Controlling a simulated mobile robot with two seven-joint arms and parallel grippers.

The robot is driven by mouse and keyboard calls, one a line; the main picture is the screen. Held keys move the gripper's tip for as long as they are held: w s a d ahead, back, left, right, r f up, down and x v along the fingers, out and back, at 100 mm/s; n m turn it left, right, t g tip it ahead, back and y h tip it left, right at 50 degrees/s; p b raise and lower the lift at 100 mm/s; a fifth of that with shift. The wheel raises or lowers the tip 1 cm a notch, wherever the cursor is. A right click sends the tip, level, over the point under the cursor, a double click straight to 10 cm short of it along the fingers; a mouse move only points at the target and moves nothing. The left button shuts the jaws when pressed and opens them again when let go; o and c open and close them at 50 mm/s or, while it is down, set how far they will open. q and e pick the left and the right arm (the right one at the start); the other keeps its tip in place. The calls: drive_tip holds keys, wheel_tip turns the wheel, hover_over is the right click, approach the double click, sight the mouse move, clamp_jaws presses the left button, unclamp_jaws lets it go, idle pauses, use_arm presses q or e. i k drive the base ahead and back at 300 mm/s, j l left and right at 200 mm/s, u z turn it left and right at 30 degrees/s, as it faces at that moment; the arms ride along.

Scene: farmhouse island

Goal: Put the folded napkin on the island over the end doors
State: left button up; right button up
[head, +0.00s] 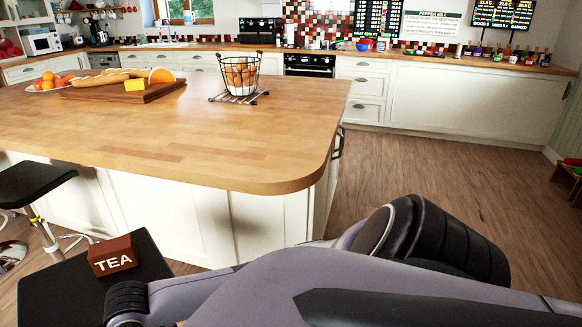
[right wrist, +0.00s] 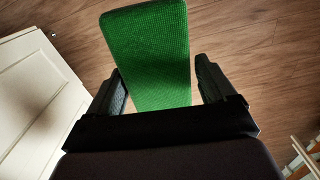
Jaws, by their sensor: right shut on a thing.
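The folded napkin (right wrist: 148,42) is a green textured strip between the fingers of my right gripper (right wrist: 160,72) in the right wrist view. The gripper is shut on it, and the napkin extends past the fingertips above the wood floor. The island (head: 215,150) has a butcher-block top and white panels. Its right end is seen edge-on with a dark handle (head: 338,142), so the end doors barely show. The top's near right corner is bare. In the head view my arm crosses the bottom; the napkin and both grippers are not visible there.
A wire egg basket (head: 240,76) stands on a rack on the island; a bread board (head: 125,92) and fruit plate (head: 52,83) are farther left. A TEA box (head: 112,256) sits on a black stool (head: 60,290).

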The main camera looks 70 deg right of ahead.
sight(302, 136)
drive_tip(key=k+l+z, duration=0.1)
drive_tip(key=l+z, duration=0.2)
drive_tip(key=l, duration=0.65)
drive_tip(key=l+z, duration=0.35)
drive_tip(key=l, duration=0.6)
